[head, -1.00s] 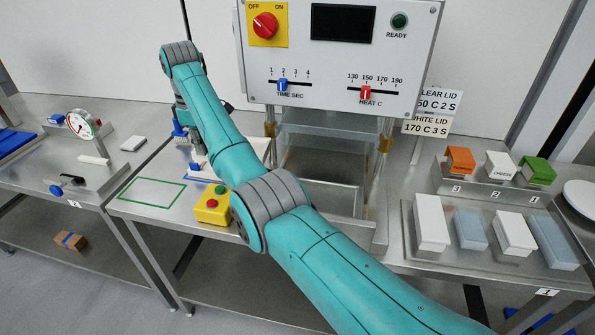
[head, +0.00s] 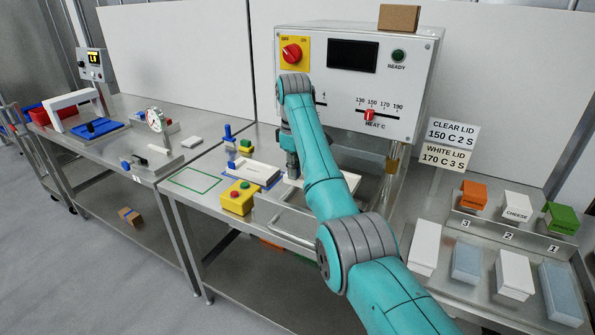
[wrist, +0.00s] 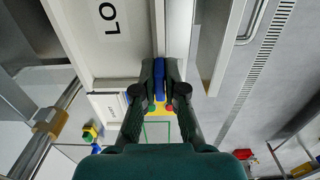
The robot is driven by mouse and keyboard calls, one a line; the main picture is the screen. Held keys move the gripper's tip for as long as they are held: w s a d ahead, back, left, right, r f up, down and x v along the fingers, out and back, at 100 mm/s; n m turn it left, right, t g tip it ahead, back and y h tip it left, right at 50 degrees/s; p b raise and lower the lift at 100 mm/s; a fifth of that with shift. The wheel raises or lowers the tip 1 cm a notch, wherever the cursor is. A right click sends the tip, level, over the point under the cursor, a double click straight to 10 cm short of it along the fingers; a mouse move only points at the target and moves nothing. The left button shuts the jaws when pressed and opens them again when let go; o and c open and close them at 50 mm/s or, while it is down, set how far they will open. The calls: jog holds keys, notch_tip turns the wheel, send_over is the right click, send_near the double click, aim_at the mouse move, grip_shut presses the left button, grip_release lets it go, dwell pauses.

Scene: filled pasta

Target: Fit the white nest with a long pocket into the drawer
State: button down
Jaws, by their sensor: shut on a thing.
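My gripper (wrist: 160,75) is shut on a blue grip (wrist: 159,68) at the edge of the white nest (wrist: 72,45), whose lettering "LO" is partly cut off in the wrist view. In the head view my gripper (head: 293,166) is in front of the sealing machine, and the white nest (head: 351,181) shows beside my arm at the drawer (head: 283,221). My arm hides much of the nest and drawer. I cannot tell whether the nest is seated or held above the drawer. The long pocket is not clearly visible.
Another white nest (head: 258,172) lies on a blue mat left of the drawer. A yellow button box (head: 239,198) stands close by at the front. The sealing machine (head: 352,85) rises behind. Lidded trays and cartons fill the right table. The green outlined area (head: 195,181) is empty.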

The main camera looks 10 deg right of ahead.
jog(key=shift+d, duration=0.1)
dwell(0.3)
jog(key=shift+f, duration=2.9)
jog(key=shift+f, duration=1.6)
jog(key=c, duration=1.2)
grip_release()
jog(key=shift+o, duration=1.4)
jog(key=shift+r, duration=0.1)
jog(key=shift+r, duration=0.1)
